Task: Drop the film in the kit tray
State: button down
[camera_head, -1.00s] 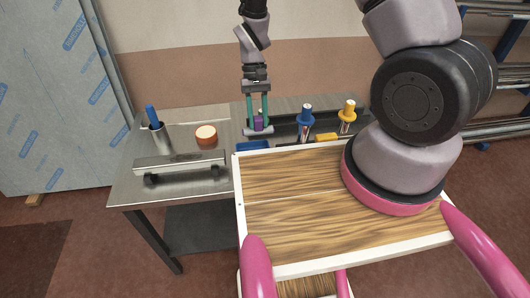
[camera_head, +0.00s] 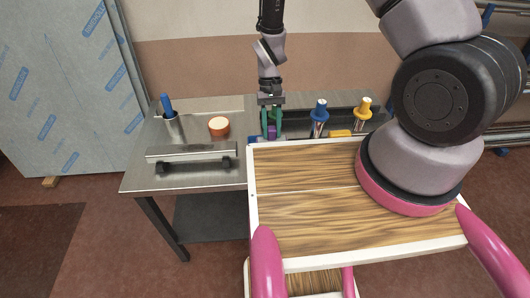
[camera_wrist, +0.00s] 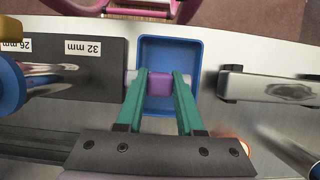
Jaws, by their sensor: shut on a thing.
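The film, a small purple piece (camera_wrist: 160,83) with pale ends, is gripped between the green fingers of my gripper (camera_wrist: 158,90). In the head view my gripper (camera_head: 271,127) holds the purple film (camera_head: 271,132) low at the back of the wooden board. The height of the film above the tray floor is hard to tell.
Blue-handled (camera_head: 319,112) and yellow-handled (camera_head: 363,110) tools stand in a dark rack right of my gripper.

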jog(key=shift+c, duration=2.3)
grip_release()
jog(key=v, duration=1.1)
jog(key=shift+f, duration=0.1)
